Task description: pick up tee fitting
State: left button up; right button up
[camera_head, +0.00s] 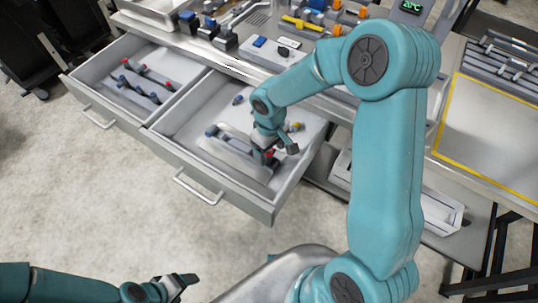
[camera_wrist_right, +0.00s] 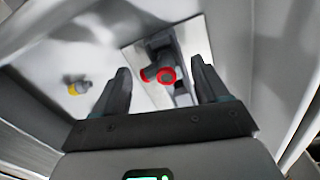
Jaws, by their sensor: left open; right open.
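A dark fitting with red-ringed ends, which looks like the tee fitting (camera_wrist_right: 158,70), lies on a pale strip inside the open right-hand drawer. In the head view its red end (camera_head: 269,153) shows beside my right gripper (camera_head: 276,150), which partly hides it. In the right wrist view my right gripper (camera_wrist_right: 160,80) is open, with one finger on each side of the fitting and visible gaps between. I cannot tell how far above it the fingers are. My left gripper (camera_head: 188,281) is open and empty over the floor at the lower left, away from the drawers.
The right-hand drawer (camera_head: 160,142) also holds a blue-ended fitting (camera_head: 238,99) and a yellow-ended fitting (camera_wrist_right: 78,88). The left-hand drawer (camera_head: 82,88) is open with several fittings. Drawer walls surround my right gripper. The workbench behind carries several parts. A yellow-edged panel (camera_head: 490,130) is at right.

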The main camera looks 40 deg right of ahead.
jog(key=shift+d+f, duration=0.1)
jog(key=shift+f, duration=0.4)
jog(key=c, duration=1.1)
jog(key=shift+c, duration=0.2)
jog(key=shift+r, duration=0.1)
